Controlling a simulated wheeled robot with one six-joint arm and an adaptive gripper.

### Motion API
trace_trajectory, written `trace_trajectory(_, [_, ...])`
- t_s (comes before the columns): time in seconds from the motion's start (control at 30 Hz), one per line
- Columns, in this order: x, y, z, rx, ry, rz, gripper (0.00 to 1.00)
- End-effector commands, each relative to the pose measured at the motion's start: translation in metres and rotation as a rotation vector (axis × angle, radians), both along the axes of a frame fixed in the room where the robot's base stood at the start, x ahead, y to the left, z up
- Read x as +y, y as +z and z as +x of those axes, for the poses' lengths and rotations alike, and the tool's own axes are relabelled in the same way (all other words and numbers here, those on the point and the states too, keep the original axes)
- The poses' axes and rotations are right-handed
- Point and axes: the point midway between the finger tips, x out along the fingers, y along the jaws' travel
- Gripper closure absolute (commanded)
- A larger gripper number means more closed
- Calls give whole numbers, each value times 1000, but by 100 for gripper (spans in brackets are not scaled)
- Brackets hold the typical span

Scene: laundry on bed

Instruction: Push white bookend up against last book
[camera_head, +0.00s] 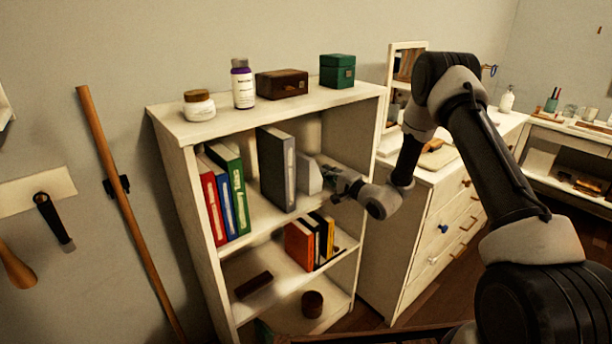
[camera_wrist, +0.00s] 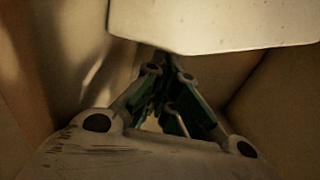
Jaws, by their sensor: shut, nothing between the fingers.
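The white bookend (camera_head: 308,175) stands upright on the upper shelf of the bookcase, just right of a thick grey book (camera_head: 276,170). In the head view my gripper (camera_head: 328,165) is inside the shelf at the bookend's right side. It is shut with nothing between the fingers. In the wrist view a large pale slab, apparently the bookend (camera_wrist: 215,22), fills the top, close to my gripper (camera_wrist: 165,80). I cannot tell whether they touch. Red, blue and green books (camera_head: 226,190) stand at the shelf's left end, with a gap before the grey book.
The white bookcase (camera_head: 170,125) has a bottle, a jar and two boxes on top. Its lower shelf holds an orange book (camera_head: 299,245) and other books. A white drawer cabinet (camera_head: 425,235) stands to the right. The bookcase's right side wall is close to my gripper.

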Motion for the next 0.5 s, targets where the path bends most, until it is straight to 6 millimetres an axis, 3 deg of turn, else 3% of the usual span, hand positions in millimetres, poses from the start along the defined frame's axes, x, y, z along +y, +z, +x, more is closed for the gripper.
trace_trajectory(0.5, [12,0,-9,0,1,0,100])
